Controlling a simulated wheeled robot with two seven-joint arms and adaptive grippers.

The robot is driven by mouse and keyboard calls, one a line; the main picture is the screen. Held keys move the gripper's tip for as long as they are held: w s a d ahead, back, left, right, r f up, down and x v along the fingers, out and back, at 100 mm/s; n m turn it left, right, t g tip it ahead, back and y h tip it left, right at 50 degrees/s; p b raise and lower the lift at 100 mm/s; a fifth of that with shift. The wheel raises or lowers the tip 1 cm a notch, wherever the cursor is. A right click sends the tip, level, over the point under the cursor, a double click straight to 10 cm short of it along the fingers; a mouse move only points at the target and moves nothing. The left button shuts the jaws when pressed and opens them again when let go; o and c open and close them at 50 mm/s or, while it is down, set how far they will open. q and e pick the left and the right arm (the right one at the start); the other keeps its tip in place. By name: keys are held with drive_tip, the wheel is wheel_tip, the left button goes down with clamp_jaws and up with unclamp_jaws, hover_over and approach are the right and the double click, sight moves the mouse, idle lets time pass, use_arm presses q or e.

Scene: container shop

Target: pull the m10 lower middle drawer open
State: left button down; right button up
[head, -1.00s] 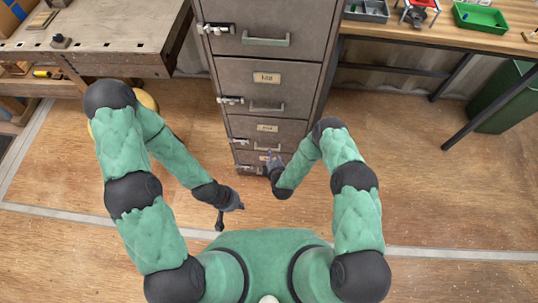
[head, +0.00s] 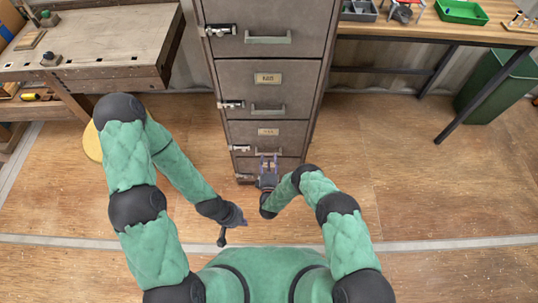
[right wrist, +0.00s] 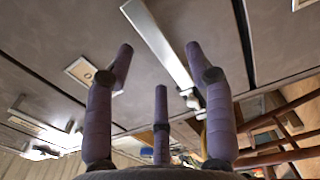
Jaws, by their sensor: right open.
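The grey metal drawer cabinet (head: 300,95) stands ahead, and its visible drawers look closed. The lower middle drawer (head: 290,132) has a small label, which I cannot read, and its handle is partly hidden by my right gripper. My right gripper (head: 268,159) is open and low in front of this drawer. In the right wrist view, a pale bar handle (right wrist: 160,45) runs slanted between the spread fingers (right wrist: 158,65), with a label plate (right wrist: 82,70) beside it. I cannot tell whether the fingers touch it. My left gripper (head: 238,218) hangs away from the cabinet, its fingers unclear.
A wooden workbench (head: 90,50) stands at the left and a table with a green tray (head: 461,12) at the right. A green bin (head: 495,90) stands under the table's right end. Latches (head: 232,104) line the cabinet's left side. The floor before the cabinet is clear.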

sight(269, 154)
drive_tip(key=shift+w+b, duration=0.65)
drive_tip(key=shift+w, duration=1.7)
clamp_jaws()
